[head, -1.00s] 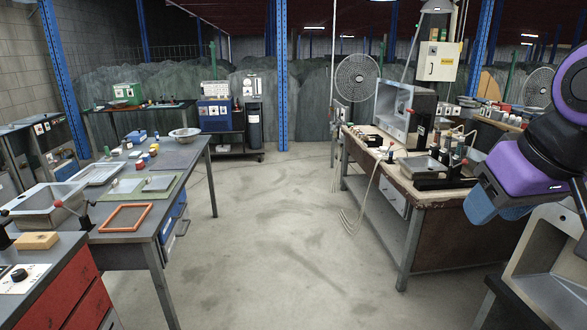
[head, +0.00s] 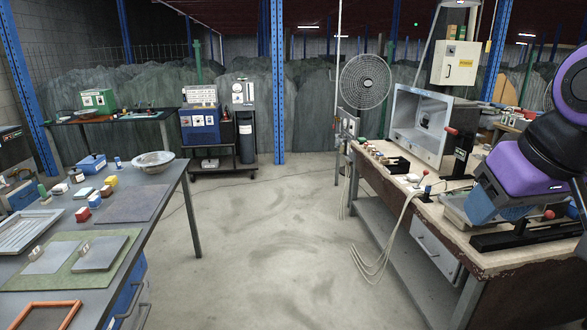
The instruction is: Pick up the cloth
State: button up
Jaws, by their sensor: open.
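I cannot make out the cloth for certain. Two flat, cloth-like sheets lie on the left table. One is a plain dark grey sheet (head: 135,203) with nothing on it. Part of my purple and black arm shows at the right edge, in front of the right workbench and well away from both sheets. The jaws of my gripper are not in view.
The left table (head: 165,225) also holds a bowl (head: 152,161), a metal tray (head: 28,230), an orange frame (head: 45,316) and small blocks. The right workbench (head: 445,222) carries a metal cabinet (head: 420,125) and tools. White cables (head: 372,262) hang to the floor. The floor (head: 270,245) between is clear.

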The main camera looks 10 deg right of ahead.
aim_at(412, 177)
jog(key=i, duration=1.8)
jog(key=i+z, duration=0.25)
jog(key=i, duration=0.25)
jog(key=i+z, duration=0.25)
jog(key=i, duration=0.3)
jog(key=i+j+z, duration=0.25)
jog(key=i, duration=0.25)
jog(key=i+j+z, duration=0.25)
jog(key=i, duration=0.3)
jog(key=l, duration=0.1)
